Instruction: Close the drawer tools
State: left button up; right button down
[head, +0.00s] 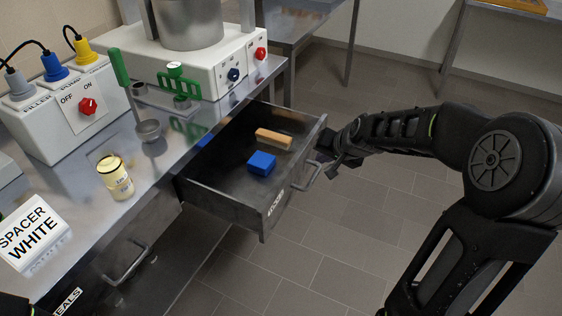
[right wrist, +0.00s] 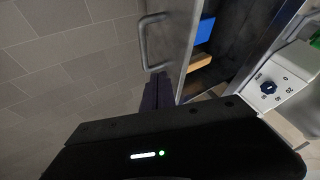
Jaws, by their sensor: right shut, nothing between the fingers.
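The tools drawer (head: 222,194) is pulled out of the metal bench, and its front panel (head: 296,172) faces my right arm. The drawer holds a blue block (head: 262,162) and a tan block (head: 273,139). A metal bar handle (head: 309,178) is on the front; it also shows in the right wrist view (right wrist: 146,42). My right gripper (head: 326,160) is shut and empty beside the drawer front, near the handle. Whether it touches the front, I cannot tell. My left gripper is not in view.
On the bench (head: 90,195) stand a ladle (head: 149,130), a cream jar (head: 115,177), a white spacer box (head: 35,236) and a switch box (head: 70,108). Another drawer handle (head: 126,265) is at lower left. The tiled floor in front of the drawer is clear.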

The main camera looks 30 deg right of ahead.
jog(key=shift+s+a+f, duration=0.2)
jog(key=shift+s+a, duration=0.1)
jog(key=shift+s, duration=0.05)
jog(key=shift+w+f, duration=0.1)
jog(key=shift+f, duration=0.05)
jog(key=b, duration=0.2)
send_near(304, 170)
jog(key=x, duration=0.5)
dwell(0.3)
